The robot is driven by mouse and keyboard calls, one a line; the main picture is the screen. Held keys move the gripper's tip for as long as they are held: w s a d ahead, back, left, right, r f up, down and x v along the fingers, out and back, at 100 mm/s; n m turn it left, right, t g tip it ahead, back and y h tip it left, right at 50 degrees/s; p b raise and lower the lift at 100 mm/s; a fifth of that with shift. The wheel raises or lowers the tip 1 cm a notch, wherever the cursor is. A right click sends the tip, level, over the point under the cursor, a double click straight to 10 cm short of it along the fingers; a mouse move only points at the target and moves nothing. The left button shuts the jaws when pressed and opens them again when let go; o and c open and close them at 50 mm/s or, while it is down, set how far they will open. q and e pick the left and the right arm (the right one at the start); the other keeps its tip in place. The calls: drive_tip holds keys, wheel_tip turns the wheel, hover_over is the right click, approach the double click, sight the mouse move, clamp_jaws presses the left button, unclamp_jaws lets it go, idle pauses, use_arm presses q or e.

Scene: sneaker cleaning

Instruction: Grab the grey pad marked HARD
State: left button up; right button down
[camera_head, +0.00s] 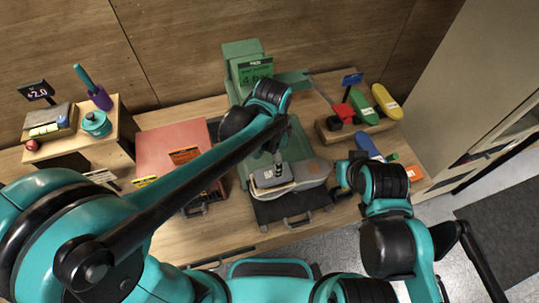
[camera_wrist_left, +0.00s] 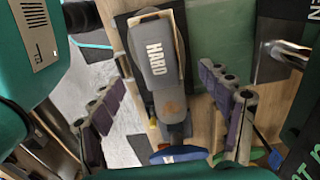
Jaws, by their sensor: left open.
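The grey pad marked HARD (camera_wrist_left: 157,62) shows in the left wrist view between my left gripper's fingers, white lettering up. In the head view the dark grey pad (camera_head: 268,177) appears to lie on a grey sneaker (camera_head: 312,170), over the black stand (camera_head: 290,207). My left gripper (camera_wrist_left: 163,85) is open, with a finger on each side of the pad and gaps visible. In the head view the left gripper (camera_head: 277,158) is above the pad, partly hidden by its own arm. My right gripper (camera_head: 345,176) is right of the sneaker; its jaws are unclear.
A red-pink box (camera_head: 165,150) lies left of the stand. A green stand with a sign (camera_head: 255,72) is behind. A wooden block (camera_head: 335,131) with red, green and blue items is at the right. A wooden shelf (camera_head: 75,150) with a purple cup (camera_head: 101,98) is at the left.

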use_arm(q)
drive_tip(key=f, duration=0.2)
drive_tip(key=f+b, duration=0.1)
drive_tip(key=f, duration=0.4)
drive_tip(key=shift+s+d+f+b, duration=0.2)
drive_tip(key=shift+d+f+b, duration=0.1)
drive_tip(key=shift+b, duration=0.1)
drive_tip(key=c, duration=1.5)
drive_tip(key=shift+r, duration=0.15)
